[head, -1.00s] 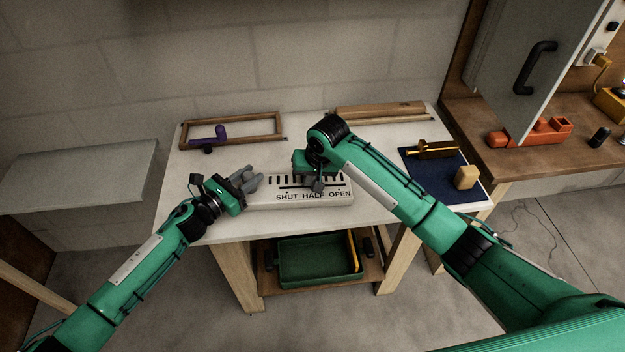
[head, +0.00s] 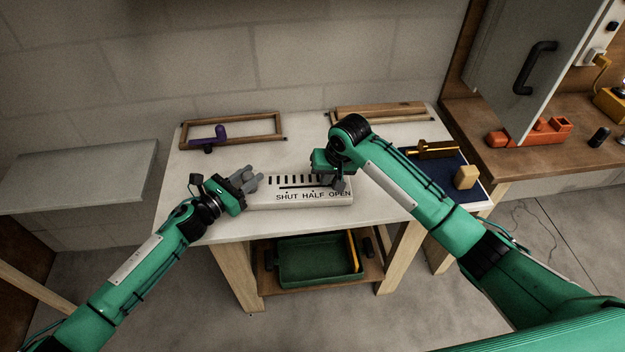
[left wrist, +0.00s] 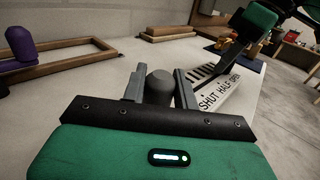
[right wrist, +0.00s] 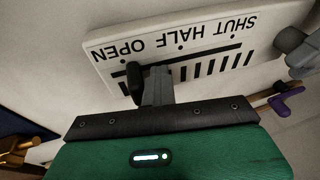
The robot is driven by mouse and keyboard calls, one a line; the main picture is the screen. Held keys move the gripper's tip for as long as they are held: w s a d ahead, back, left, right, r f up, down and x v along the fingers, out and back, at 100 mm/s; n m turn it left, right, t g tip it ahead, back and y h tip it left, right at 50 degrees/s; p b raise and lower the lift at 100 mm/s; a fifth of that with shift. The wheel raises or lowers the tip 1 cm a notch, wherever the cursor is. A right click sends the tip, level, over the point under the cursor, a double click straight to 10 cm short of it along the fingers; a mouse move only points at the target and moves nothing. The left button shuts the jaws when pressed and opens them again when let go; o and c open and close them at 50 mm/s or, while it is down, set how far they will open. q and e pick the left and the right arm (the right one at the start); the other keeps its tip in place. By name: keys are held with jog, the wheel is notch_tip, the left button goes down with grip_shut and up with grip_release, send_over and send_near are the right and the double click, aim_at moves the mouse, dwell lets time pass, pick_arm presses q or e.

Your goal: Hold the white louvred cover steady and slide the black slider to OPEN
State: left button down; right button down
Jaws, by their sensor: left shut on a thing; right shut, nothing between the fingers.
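The white louvred cover (head: 300,201) lies on the white table, printed SHUT, HALF, OPEN along its near edge. It shows upside down in the right wrist view (right wrist: 105,50). My left gripper (head: 247,180) is at the cover's left end, shut on a grey rounded knob (left wrist: 160,84). The black slider (right wrist: 134,82) stands in the slot by the OPEN end in the right wrist view; the arm hides it in the head view. My right gripper (head: 340,185) is shut and empty. Its fingers (right wrist: 157,80) are beside the slider on the SHUT side, seemingly touching it.
A wooden frame (head: 268,122) with a purple-handled tool (head: 220,134) lies at the back left. Wooden bars (head: 378,110) lie at the back right. A blue mat (head: 447,187) with a brass piece (head: 432,150) and a tan block (head: 466,178) is on the right.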

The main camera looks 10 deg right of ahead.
pick_arm(q)
jog(key=shift+f, duration=0.1)
pick_arm(e)
jog(key=shift+d, duration=0.45)
jog(key=shift+a, duration=0.7)
notch_tip(320, 180, up, 7)
dwell(0.3)
pick_arm(q)
jog(key=c, duration=1)
grip_release()
jog(key=v, duration=1.2)
